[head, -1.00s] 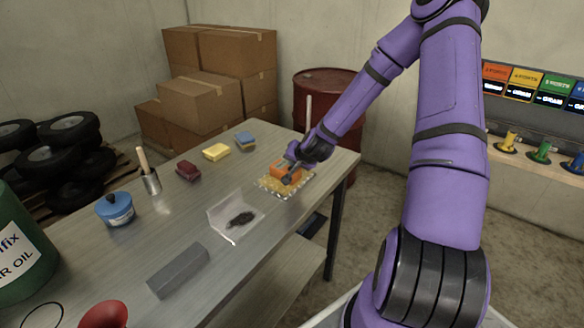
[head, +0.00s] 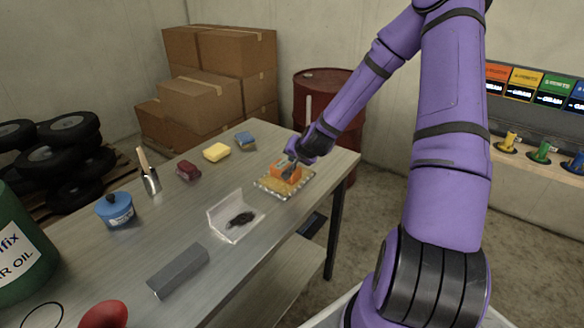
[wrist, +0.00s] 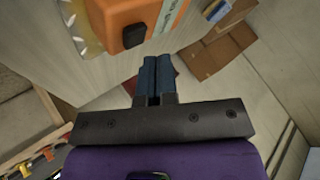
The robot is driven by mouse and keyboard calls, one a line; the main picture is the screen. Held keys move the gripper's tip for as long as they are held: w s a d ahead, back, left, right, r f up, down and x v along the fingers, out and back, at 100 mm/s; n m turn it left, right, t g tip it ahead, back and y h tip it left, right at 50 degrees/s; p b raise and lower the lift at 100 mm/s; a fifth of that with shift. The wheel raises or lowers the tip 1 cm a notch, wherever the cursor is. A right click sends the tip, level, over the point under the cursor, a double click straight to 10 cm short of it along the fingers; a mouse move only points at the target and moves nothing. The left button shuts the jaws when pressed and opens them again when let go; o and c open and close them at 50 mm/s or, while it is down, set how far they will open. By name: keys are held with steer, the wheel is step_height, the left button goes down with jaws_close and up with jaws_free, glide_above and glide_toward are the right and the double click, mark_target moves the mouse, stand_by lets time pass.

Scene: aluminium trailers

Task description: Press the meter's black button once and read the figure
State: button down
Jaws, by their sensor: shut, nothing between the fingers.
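The orange meter (head: 284,174) stands on a shallow clear tray (head: 268,187) near the far right end of the workbench. In the wrist view the meter (wrist: 110,22) fills the upper left, with its square black button (wrist: 134,35) on the near face. A pale strip with lettering shows along its edge; no figure is legible. My gripper (head: 290,166) is by the meter in the head view, and its fingers partly cover it. In the wrist view my gripper's dark blue fingers (wrist: 155,64) are together and empty, just below and right of the button, apparently apart from it.
On the workbench (head: 215,285) are a white scoop-like tray (head: 222,229) with dark bits, a grey block (head: 178,271), a blue tin (head: 115,209), a cup with a wooden handle (head: 151,181) and several sponges (head: 216,152). A red drum (head: 320,90) stands behind.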

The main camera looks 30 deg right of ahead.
steer(key=shift+r, duration=2.45)
steer(key=shift+a+r, duration=0.1)
steer(key=shift+a+r, duration=0.2)
steer(key=shift+r, duration=0.05)
steer(key=s+a+r+n+g, duration=0.2)
steer(key=s+a+r+n, duration=0.2)
steer(key=s+a+r, duration=0.4)
steer(key=s+a+r+n+g, duration=0.1)
steer(key=s+a+r+n, duration=0.2)
steer(key=s+a+r, duration=0.5)
steer(key=s+r+n, duration=0.1)
steer(key=s+r, duration=0.4)
steer(key=s, duration=0.4)
steer(key=s+r+n+g, duration=0.1)
steer(key=s+r, duration=0.4)
steer(key=s, duration=0.4)
steer(key=shift+d+r+n+y, duration=0.3)
steer(key=shift+d+n, duration=0.05)
steer(key=shift+n, duration=0.05)
